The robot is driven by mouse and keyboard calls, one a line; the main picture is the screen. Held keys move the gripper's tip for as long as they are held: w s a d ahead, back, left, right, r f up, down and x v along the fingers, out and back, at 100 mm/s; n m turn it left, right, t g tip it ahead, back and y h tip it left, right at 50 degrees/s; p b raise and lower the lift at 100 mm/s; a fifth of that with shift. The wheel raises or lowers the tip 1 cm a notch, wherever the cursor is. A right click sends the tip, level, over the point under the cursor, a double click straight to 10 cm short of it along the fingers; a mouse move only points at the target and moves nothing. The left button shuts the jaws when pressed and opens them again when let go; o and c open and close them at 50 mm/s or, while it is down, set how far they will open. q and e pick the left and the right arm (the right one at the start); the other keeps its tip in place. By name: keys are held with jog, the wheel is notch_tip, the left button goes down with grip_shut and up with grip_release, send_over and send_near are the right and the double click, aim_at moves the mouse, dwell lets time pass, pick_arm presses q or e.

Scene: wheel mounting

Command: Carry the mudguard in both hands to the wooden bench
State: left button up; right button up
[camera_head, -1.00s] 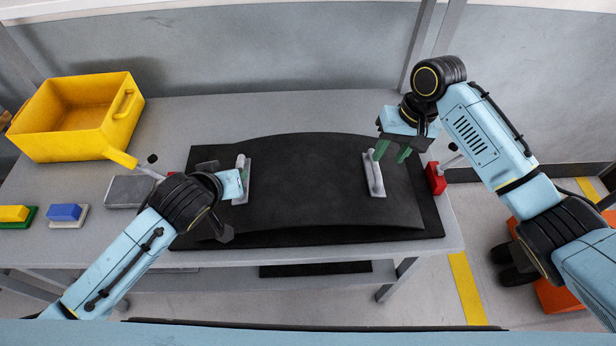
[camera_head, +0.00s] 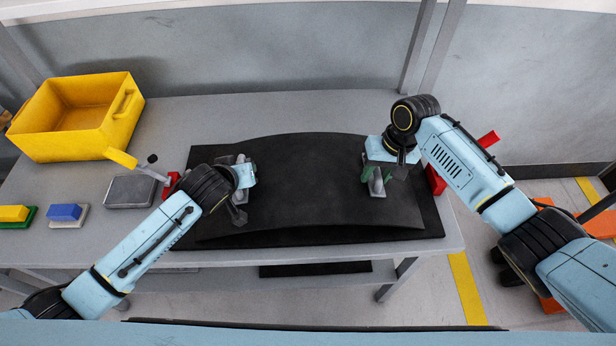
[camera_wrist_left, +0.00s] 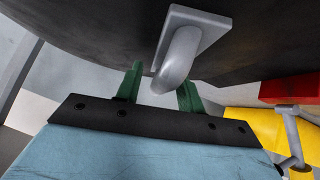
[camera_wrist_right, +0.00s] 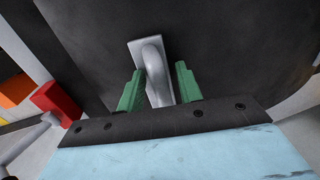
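The mudguard (camera_head: 305,185) is a wide black curved sheet lying on a dark mat on the grey table, with a grey handle near each end. My left gripper (camera_wrist_left: 160,88) is open, its green fingers on either side of the left handle (camera_wrist_left: 180,55) with gaps showing; in the head view my wrist mostly covers it. My right gripper (camera_wrist_right: 158,85) is open around the right handle (camera_wrist_right: 150,60), one finger on each side, close to it. The right handle (camera_head: 376,183) also shows in the head view. The wooden bench cannot be made out.
A yellow bin (camera_head: 65,135) stands at the table's back left. A blue block (camera_head: 64,212), a yellow block (camera_head: 13,213) and a grey pad (camera_head: 131,191) lie at the left. A red-ended clamp (camera_head: 436,180) is just right of the mudguard.

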pick_arm(q)
grip_shut()
pick_arm(e)
grip_shut()
pick_arm(q)
jog(key=shift+a, duration=0.2)
pick_arm(e)
jog(key=shift+d, duration=0.2)
dwell(0.5)
pick_arm(q)
jog(key=shift+w+r, duration=0.1)
jog(key=shift+r, duration=0.05)
pick_arm(e)
jog(key=shift+w+r, duration=0.15)
